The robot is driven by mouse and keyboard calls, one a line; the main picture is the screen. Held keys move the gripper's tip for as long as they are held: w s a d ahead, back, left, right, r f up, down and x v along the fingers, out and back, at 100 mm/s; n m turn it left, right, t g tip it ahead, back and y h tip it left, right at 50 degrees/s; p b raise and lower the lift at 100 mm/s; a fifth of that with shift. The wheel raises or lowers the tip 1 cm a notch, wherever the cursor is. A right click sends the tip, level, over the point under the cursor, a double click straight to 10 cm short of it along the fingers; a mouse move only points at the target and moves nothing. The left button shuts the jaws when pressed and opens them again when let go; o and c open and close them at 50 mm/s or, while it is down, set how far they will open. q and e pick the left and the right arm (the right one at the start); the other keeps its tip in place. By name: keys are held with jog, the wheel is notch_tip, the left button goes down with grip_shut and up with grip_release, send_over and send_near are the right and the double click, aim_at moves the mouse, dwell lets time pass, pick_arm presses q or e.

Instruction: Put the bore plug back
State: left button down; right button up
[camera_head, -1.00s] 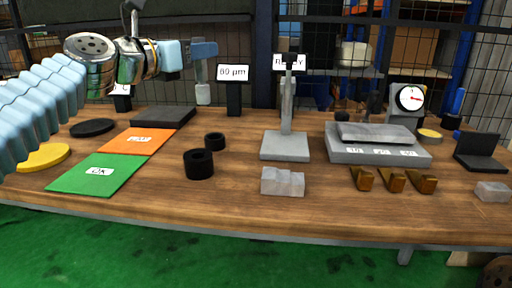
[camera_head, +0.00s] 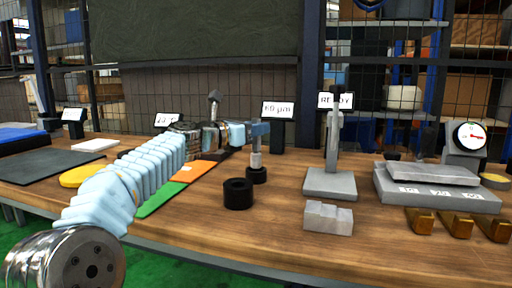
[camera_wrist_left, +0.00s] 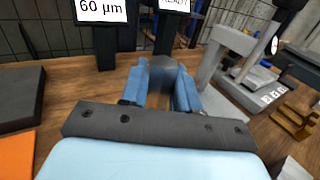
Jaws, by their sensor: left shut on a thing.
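My left gripper (camera_head: 257,136) reaches in from the left, with its blue fingers shut on the bore plug (camera_head: 256,159), a small light grey cylinder hanging upright. The plug's lower end is at the smaller black ring (camera_head: 257,176), right over or at its opening. I cannot tell whether it has entered. A larger black ring (camera_head: 238,197) stands just in front, apart from the plug. In the left wrist view the blue fingers (camera_wrist_left: 160,88) close around a dark, blurred thing, and the rings are hidden there. My right gripper is not in view.
A grey stand (camera_head: 331,184) and a grey stepped block (camera_head: 328,217) are to the right. The 60 µm sign (camera_head: 278,109) stands behind the gripper. Orange (camera_head: 196,172) and green mats lie left, partly behind my arm. Wood is clear in front of the rings.

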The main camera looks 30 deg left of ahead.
aim_at(255, 141)
pick_arm(q)
jog(key=shift+w+a+f+b, duration=0.15)
jog(key=shift+f+b, duration=0.3)
jog(key=shift+f, duration=0.45)
jog(key=shift+w+f+b, duration=0.1)
jog(key=shift+f+b, duration=0.35)
jog(key=shift+f, duration=0.45)
jog(key=shift+f, duration=0.15)
jog(key=c, duration=0.8)
grip_release()
jog(key=shift+c, duration=0.2)
jog(key=shift+s, duration=0.1)
jog(key=v, duration=1.1)
jog(key=shift+s+a, duration=0.2)
jog(key=shift+s, duration=0.15)
